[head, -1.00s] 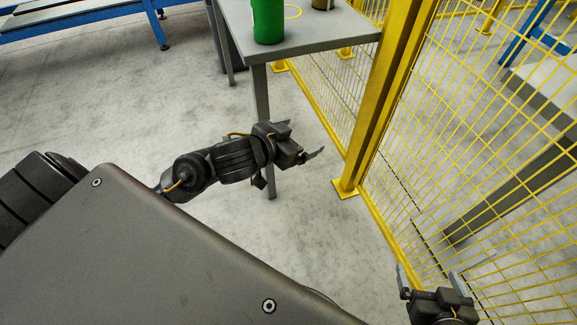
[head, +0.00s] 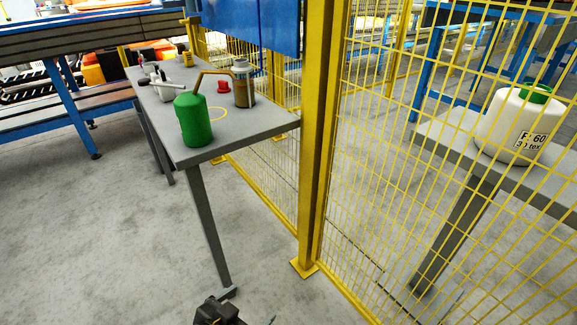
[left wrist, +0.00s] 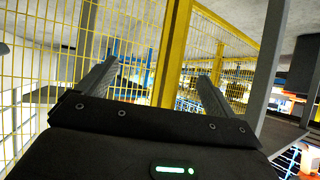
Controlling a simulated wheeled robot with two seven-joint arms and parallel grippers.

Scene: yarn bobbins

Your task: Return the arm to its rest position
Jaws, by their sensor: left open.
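My left gripper (head: 250,306) shows at the bottom edge of the head view, low over the floor in front of the grey table's leg, with most of its arm cut off. In the left wrist view its two fingers (left wrist: 158,72) stand wide apart with nothing between them; the yellow fence post lies beyond. My right gripper is not in the head view now.
A grey table (head: 240,135) bears a green bobbin (head: 193,120), a brown-and-grey canister (head: 243,85) and a red item (head: 223,87). A yellow fence post (head: 316,150) and mesh stand right of it. Behind the mesh is a large white bobbin (head: 512,127). The floor (head: 110,240) at left is clear.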

